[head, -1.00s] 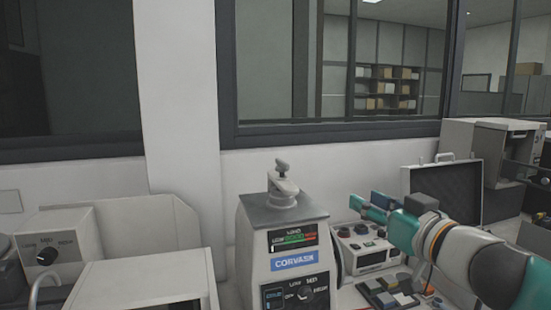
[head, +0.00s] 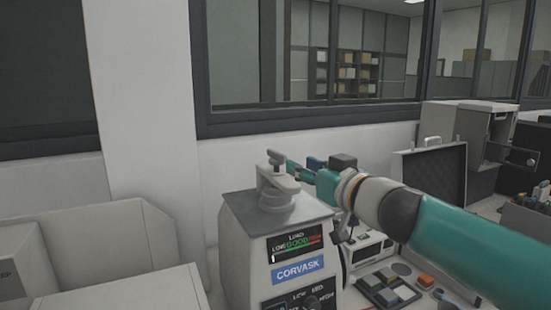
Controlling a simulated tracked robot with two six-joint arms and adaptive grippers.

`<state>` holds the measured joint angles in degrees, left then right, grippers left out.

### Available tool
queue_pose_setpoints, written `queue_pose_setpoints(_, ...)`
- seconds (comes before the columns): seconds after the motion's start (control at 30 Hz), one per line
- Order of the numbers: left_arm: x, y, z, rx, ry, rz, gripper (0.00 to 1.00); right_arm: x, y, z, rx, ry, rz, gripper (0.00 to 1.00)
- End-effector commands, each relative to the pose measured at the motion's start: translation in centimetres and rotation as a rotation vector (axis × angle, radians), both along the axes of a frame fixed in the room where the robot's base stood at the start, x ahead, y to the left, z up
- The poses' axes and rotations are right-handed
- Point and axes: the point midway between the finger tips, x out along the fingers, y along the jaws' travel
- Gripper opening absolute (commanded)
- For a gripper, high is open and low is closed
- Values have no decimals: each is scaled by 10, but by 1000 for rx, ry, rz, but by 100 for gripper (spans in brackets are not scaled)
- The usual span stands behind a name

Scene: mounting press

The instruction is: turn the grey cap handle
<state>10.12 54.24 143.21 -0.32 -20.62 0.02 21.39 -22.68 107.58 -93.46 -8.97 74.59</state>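The handle's upper part hides some of the fingertip area. I cannot tell whether the fingers touch the handle or how far apart they are. My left gripper is not in view.
The press front has a load display (head: 296,243) and a dial. White housings (head: 95,240) stand at the left.

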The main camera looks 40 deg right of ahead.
Motion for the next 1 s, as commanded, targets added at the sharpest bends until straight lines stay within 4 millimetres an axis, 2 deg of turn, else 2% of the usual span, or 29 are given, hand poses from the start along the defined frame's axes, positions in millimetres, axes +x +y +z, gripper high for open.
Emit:
queue_pose_setpoints(0.03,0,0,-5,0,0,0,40,13,-2,-3,0,2,3,38)
queue_pose_setpoints(0.3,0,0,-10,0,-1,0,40,69,-16,-1,0,2,1,38)
queue_pose_setpoints(0.5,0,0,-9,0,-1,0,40,98,-22,0,0,1,1,38)
queue_pose_setpoints(0.7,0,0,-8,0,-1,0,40,109,-25,0,1,0,1,38)
queue_pose_setpoints(0.97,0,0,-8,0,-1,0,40,110,-25,0,1,0,2,38)
queue_pose_setpoints(1.0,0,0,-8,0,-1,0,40,110,-25,0,1,0,2,34)
